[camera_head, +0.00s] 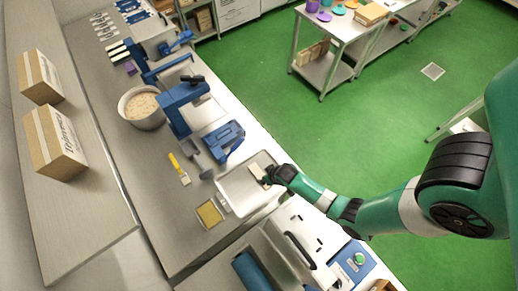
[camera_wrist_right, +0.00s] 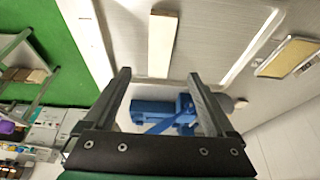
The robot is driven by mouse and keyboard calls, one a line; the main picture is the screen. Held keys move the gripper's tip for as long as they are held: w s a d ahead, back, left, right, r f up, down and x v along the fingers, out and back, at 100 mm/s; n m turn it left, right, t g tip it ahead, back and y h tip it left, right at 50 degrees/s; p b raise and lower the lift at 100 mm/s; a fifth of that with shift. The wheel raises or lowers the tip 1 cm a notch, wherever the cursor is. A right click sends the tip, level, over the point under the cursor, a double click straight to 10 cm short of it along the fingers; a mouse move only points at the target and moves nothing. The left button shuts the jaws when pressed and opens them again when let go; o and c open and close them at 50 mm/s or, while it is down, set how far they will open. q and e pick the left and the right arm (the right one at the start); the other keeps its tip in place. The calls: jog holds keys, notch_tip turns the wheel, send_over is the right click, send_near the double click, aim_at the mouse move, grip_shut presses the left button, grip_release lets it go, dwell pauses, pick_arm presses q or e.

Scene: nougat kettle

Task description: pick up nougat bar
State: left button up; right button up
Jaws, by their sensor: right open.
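The nougat bar (camera_head: 256,171) is a pale cream strip lying on the shallow metal tray (camera_head: 232,196) on the steel counter. In the right wrist view the bar (camera_wrist_right: 162,45) lies just beyond the fingertips, roughly in line with the gap between them. My right gripper (camera_head: 266,178) is over the tray, beside the bar. In the wrist view its two fingers (camera_wrist_right: 159,73) are spread apart with nothing between them. The bar's near end is partly hidden by the gripper in the head view. My left gripper is in neither view.
A yellow-topped small tray (camera_head: 210,213) lies left of the metal tray. A lidded machine (camera_head: 300,244) is close in front.

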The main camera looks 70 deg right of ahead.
jog(key=b, duration=0.5)
send_over(260, 176)
jog(key=s+a, duration=0.1)
jog(key=s, duration=0.1)
notch_tip(260, 176, down, 6)
jog(key=shift+s+a+r, duration=0.1)
jog(key=shift+a, duration=0.05)
jog(key=b+x, duration=0.4)
jog(key=shift+w+f, duration=0.25)
jog(key=shift+f, duration=0.2)
grip_shut()
